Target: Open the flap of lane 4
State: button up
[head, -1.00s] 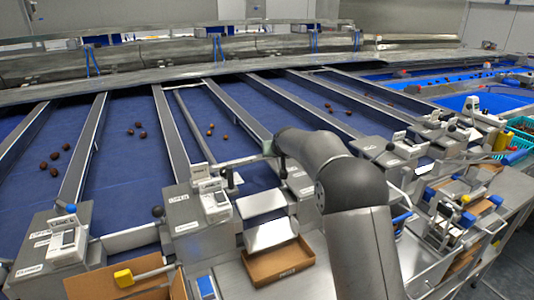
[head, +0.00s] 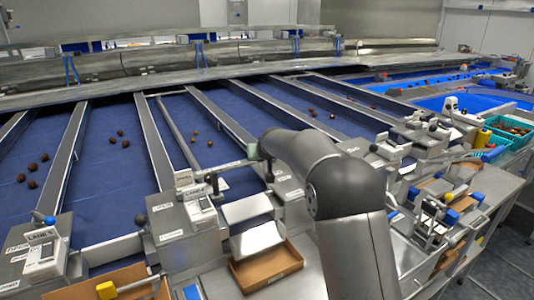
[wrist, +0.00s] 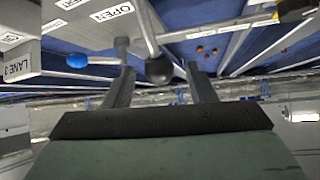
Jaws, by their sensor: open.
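In the wrist view my gripper (wrist: 160,69) has its two fingers spread apart. A black ball knob (wrist: 158,71) on a metal lever shows in the gap between the fingers; I cannot tell how deep it sits, and the fingers do not close on it. A sign reading OPEN (wrist: 110,12) is above it. In the head view my arm hides most of the gripper.
In the head view, blue lanes (head: 110,190) with a few dates are split by metal dividers (head: 155,150). Control boxes (head: 185,222) with levers line the near edge. A cardboard tray (head: 268,268) stands below a metal chute (head: 257,240). Teal crates (head: 512,136) are at the right.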

jog(key=b+v, duration=0.3)
jog(key=v, duration=1.1)
jog(key=shift+s, duration=0.2)
jog(key=s+d+f+g+h, duration=0.1)
jog(key=s+d+f+g, duration=0.2)
jog(key=s, duration=1.1)
jog(key=s+d+f+m+g, duration=0.1)
jog(key=s+d+f+g, duration=0.2)
jog(key=s+d+f, duration=0.3)
jog(key=s+d+f+m+g+h, duration=0.1)
jog(key=s+d+f+g, duration=0.2)
jog(key=s+f, duration=0.8)
jog(key=s+d, duration=0.1)
jog(key=s, duration=0.9)
jog(key=shift+s+d+h, duration=0.3)
jog(key=shift+s+d, duration=0.1)
